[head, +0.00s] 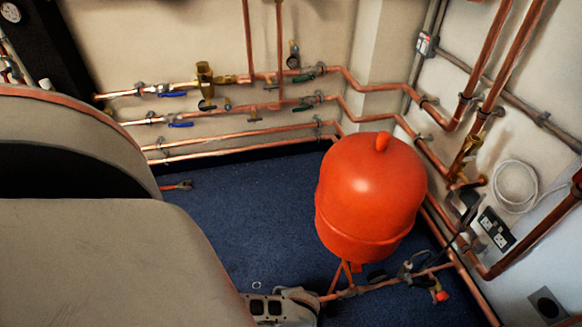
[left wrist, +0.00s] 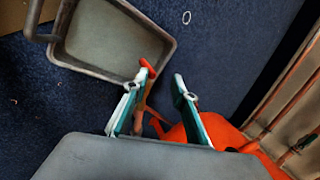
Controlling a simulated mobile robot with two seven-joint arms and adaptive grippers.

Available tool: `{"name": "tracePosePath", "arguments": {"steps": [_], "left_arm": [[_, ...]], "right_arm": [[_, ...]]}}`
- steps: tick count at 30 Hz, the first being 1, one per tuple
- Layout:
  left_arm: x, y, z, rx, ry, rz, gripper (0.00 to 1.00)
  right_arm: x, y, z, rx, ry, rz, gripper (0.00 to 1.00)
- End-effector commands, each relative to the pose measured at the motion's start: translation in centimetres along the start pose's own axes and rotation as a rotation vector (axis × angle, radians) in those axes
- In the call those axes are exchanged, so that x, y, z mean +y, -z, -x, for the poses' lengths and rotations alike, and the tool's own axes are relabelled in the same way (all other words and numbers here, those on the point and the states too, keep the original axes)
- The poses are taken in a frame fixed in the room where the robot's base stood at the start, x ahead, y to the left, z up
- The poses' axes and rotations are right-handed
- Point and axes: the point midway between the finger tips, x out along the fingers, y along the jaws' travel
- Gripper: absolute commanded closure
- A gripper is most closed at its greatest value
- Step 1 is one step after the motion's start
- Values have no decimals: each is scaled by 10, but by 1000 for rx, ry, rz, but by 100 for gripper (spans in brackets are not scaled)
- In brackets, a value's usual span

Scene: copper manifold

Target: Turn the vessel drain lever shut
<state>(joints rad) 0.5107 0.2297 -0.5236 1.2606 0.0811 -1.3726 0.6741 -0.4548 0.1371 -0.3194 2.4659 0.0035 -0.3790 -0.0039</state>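The red vessel (head: 371,190) stands on the floor in the head view, with a copper pipe (head: 383,284) running low in front of it. A small red-tipped fitting (head: 441,296) shows at that pipe's right end; I cannot tell which way its lever lies. In the left wrist view my left gripper (left wrist: 163,85) is open, with its fingers apart. A red tip (left wrist: 148,66) shows close to the left finger's end; contact cannot be told. A copper-coloured piece (left wrist: 148,96) lies in view between the fingers. The vessel (left wrist: 225,134) shows partly hidden at lower right. My right gripper is not in view.
A grey tray (left wrist: 110,40) with raised rims lies on the blue floor, upper left in the left wrist view. Copper pipes with blue-handled valves (head: 172,94) run along the back wall. A socket plate (head: 496,230) is on the right wall. Blue floor left of the vessel is mostly clear.

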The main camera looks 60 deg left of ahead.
Motion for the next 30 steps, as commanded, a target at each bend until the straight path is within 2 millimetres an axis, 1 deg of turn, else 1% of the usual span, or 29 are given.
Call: {"name": "tracePosePath", "arguments": {"steps": [1, 3, 9, 15, 23, 26, 29, 30], "left_arm": [[-3, 1, 8, 3, -1, 3, 74], [-8, 0, 16, 2, 0, 1, 74], [-16, 1, 34, 2, 0, 1, 74], [-19, 0, 40, 0, 1, 0, 74], [-20, 1, 40, 2, 2, -1, 74], [-24, 13, 41, 38, 22, -12, 74], [-34, 48, 46, 145, 81, -54, 74], [-39, 70, 51, 210, 115, -83, 74]], "right_arm": [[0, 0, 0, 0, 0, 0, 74], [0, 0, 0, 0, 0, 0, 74], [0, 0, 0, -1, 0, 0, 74], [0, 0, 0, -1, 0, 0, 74], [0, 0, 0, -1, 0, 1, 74], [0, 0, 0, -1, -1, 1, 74], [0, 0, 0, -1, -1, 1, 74], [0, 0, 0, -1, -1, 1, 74]]}}
